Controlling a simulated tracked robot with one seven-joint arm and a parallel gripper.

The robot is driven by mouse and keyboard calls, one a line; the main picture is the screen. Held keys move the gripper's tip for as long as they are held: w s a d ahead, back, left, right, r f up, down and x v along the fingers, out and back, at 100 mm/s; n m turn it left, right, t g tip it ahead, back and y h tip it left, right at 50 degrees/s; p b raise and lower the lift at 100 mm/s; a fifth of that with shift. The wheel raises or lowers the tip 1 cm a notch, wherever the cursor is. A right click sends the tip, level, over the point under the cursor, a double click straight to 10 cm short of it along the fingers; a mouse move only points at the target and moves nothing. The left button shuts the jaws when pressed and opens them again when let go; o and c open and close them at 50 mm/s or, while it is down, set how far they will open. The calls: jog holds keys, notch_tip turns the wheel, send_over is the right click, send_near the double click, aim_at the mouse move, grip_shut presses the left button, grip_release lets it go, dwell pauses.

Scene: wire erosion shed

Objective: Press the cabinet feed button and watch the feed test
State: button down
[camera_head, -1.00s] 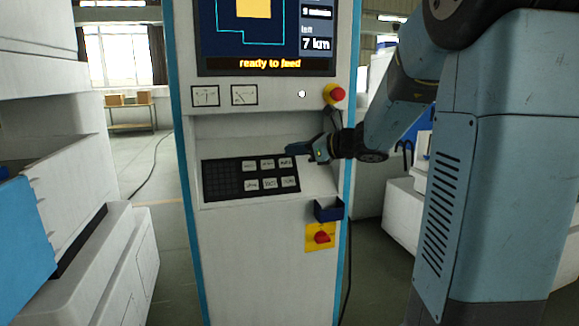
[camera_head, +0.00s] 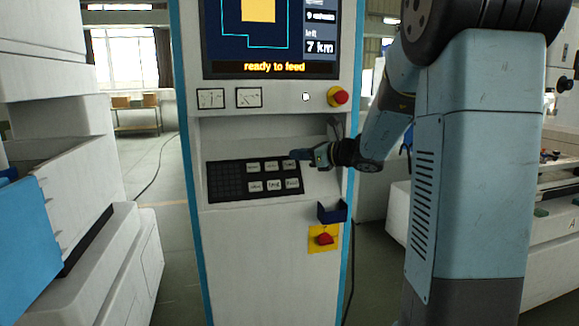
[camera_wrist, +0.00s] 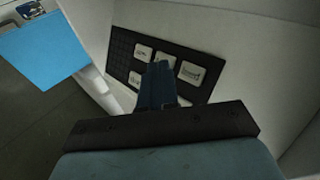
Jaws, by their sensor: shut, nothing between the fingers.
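The tall white cabinet (camera_head: 260,255) with blue edges stands upright in front of me. Its screen (camera_head: 270,35) reads "ready to feed" and, in part, "7 km". The sloped black key panel (camera_head: 226,181) carries two rows of pale keys, with labels too small to read surely; it also shows in the wrist view (camera_wrist: 123,48). My gripper (camera_head: 294,155) is shut and empty at the upper right of the panel, by the top right key (camera_head: 289,165). In the wrist view my gripper (camera_wrist: 161,68) points in among the keys and hides some. I cannot tell whether it touches one.
A red button (camera_head: 340,96) and two gauges (camera_head: 230,98) sit above the panel. A small blue holder (camera_head: 332,212) and a red switch on yellow (camera_head: 323,237) are below right. White machines (camera_head: 110,260) stand at the left and right. Floor shows left of the cabinet.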

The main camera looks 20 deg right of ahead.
aim_at(283, 162)
jog(key=shift+w+f, duration=0.75)
jog(key=shift+w, duration=0.3)
jog(key=shift+w+f, duration=0.75)
jog(key=shift+w, duration=0.25)
dwell(0.6)
jog(key=shift+w+f, duration=0.2)
jog(key=shift+w, duration=0.1)
jog(key=shift+w+f, duration=0.2)
jog(key=shift+w, duration=0.1)
dwell(0.8)
dwell(0.4)
jog(key=shift+s+r, duration=0.5)
jog(key=shift+s, duration=0.15)
jog(key=s+r, duration=0.1)
jog(key=s, duration=0.1)
jog(key=s+r, duration=0.2)
dwell(0.5)
